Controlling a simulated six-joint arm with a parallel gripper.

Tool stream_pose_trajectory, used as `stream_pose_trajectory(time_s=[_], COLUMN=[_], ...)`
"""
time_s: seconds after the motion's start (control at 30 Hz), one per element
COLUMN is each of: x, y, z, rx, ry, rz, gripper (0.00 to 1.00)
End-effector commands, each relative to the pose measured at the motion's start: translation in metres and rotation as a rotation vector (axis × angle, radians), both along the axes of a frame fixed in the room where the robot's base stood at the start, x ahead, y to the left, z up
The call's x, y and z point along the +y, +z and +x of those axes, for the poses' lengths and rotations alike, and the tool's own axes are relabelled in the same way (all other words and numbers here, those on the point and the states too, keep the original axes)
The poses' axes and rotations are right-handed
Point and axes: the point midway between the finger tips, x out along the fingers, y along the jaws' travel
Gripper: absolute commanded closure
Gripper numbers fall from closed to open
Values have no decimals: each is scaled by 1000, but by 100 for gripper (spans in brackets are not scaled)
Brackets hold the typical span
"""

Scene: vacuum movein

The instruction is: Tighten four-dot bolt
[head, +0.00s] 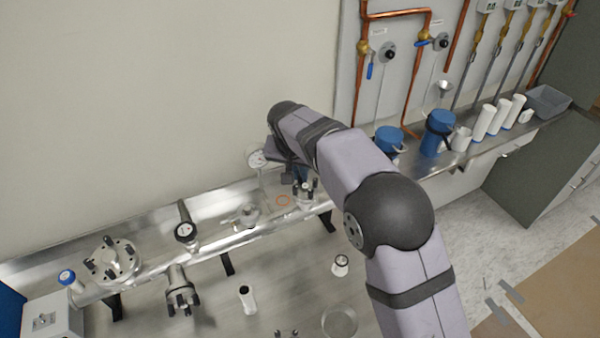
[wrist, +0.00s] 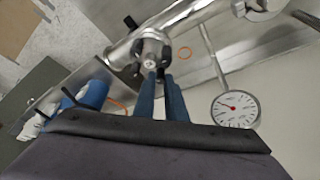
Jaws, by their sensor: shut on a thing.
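A small flanged pipe stub (head: 307,192) with several dark bolts stands on the steel pipe near the middle of the head view. It also shows at the top of the wrist view (wrist: 150,46). My gripper (wrist: 160,76) has two blue fingers, close together at the flange. They are shut on a bolt there, which the fingers largely hide. In the head view my gripper (head: 301,173) reaches down to the flange, partly hidden by my arm. The dot marks on the bolts are too small to read, so I cannot tell which one is held.
A round gauge (head: 257,159) stands just left of the flange, also in the wrist view (wrist: 235,108). An orange ring (head: 283,200) lies on the steel bench. A larger flange (head: 112,260) stands far left. Blue containers (head: 438,132) stand on the right shelf.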

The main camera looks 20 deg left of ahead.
Motion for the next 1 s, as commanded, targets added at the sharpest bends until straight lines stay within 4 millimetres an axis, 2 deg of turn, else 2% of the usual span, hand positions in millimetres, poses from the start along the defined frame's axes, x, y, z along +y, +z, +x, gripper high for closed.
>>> stream_pose_trajectory(time_s=[0.37, 0.4, 0.47, 0.8, 1.0], x=[1, 1, 1, 0, 1], y=[1, 1, 1, 2, 15], z=[0, 0, 0, 0, -6], rx=[-2, -2, -2, -1, -4], ry=[-6, -6, -6, -5, -6], rz=[2, 2, 2, 0, 3], gripper=[100, 84, 70, 70, 70])
